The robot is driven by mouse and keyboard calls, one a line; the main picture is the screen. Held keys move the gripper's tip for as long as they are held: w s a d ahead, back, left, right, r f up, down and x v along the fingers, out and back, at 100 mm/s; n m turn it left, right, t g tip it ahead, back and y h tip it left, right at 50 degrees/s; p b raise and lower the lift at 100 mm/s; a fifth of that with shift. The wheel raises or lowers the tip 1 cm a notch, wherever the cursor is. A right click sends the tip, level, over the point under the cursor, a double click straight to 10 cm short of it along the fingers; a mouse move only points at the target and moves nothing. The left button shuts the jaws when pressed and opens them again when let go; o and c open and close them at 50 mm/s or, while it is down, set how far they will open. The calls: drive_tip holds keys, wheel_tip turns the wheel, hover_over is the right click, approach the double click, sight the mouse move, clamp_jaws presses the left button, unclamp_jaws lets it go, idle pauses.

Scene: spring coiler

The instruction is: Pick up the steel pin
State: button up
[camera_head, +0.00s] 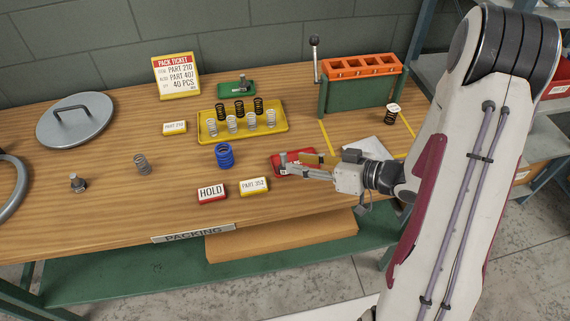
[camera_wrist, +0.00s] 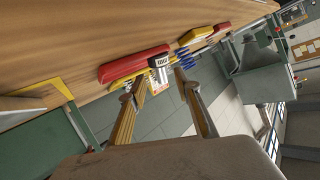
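A small silver cylindrical piece, probably the steel pin (camera_wrist: 158,61), stands on a red tray (camera_wrist: 120,68) in the wrist view. In the head view the red tray (camera_head: 307,154) is near the table's front, and the silver piece (camera_head: 283,158) shows small at its left part. My gripper (camera_head: 291,164) reaches in from the right, low over the red tray. In the wrist view my gripper (camera_wrist: 155,84) is open, its two fingers spread with the silver piece seen between their tips. I cannot tell whether either finger touches it.
A yellow tray (camera_head: 283,126) holds several springs. A blue spring (camera_head: 224,155), HOLD sign (camera_head: 211,193) and PART 352 sign (camera_head: 254,186) are left of my gripper. An orange-topped rack (camera_head: 352,92) stands behind.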

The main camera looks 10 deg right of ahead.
sight(287, 160)
drive_tip(key=shift+w+a+f, duration=0.1)
drive_tip(key=shift+w+a, duration=0.05)
idle(0.3)
drive_tip(key=shift+x, duration=2.5)
clamp_jaws()
